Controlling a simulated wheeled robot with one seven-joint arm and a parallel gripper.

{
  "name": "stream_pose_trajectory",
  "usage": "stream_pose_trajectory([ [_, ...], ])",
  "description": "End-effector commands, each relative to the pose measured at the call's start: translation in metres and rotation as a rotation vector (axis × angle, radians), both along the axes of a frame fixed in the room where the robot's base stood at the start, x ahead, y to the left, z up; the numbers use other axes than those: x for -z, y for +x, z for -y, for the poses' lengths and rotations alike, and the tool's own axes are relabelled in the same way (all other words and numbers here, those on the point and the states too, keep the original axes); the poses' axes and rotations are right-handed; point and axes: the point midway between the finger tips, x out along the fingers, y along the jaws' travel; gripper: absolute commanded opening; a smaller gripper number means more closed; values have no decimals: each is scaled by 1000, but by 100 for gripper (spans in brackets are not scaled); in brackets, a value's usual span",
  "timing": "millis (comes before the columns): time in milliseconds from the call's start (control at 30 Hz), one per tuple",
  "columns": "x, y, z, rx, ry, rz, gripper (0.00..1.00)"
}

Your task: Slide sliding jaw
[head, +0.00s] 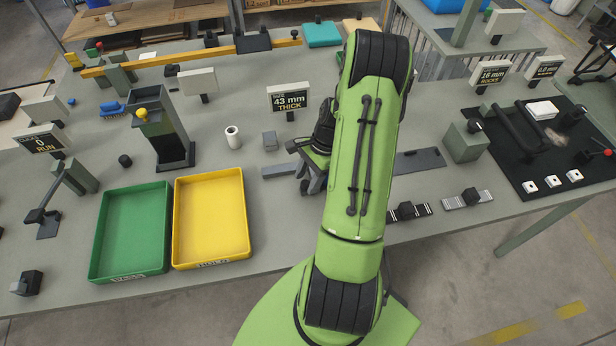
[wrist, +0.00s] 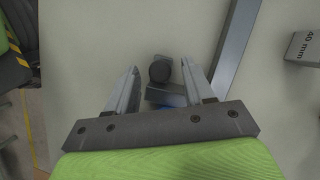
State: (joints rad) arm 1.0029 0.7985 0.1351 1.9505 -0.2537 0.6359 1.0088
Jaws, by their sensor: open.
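A dark round knob (wrist: 159,71) on a small grey block shows between my fingertips in the wrist view. I take it to be the sliding jaw. A long grey rail (wrist: 234,50) runs just right of it, and part of a rail (head: 280,171) shows in the head view. My gripper (wrist: 160,68) is open, with one finger on each side of the knob. I cannot tell whether the fingers touch it. In the head view my gripper (head: 309,178) is low over the bench, and my arm hides the jaw.
A "43 mm THICK" sign (head: 289,101) stands behind the gripper. A grey block (head: 269,141) and a white cylinder (head: 233,137) stand to its left. A block marked 40 mm (wrist: 303,47) lies right of the rail. Yellow (head: 211,218) and green (head: 131,230) trays sit at the front left.

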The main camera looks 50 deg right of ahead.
Motion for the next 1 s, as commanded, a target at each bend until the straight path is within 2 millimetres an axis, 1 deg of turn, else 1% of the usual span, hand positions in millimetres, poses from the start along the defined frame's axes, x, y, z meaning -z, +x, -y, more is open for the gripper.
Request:
stream_pose_trajectory([
  [67, 0, 0, 0, 0, 0, 0, 51],
  [300, -1, 1, 1, 0, -1, 2, 14],
  [400, -1, 1, 1, -1, -2, 3, 0],
  [567, -1, 2, 1, -1, -3, 7, 0],
  [667, -2, 5, -2, -4, -5, 8, 0],
  [900, -2, 26, -31, -8, -6, 12, 0],
  [1000, -2, 28, -34, -2, -6, 12, 0],
])
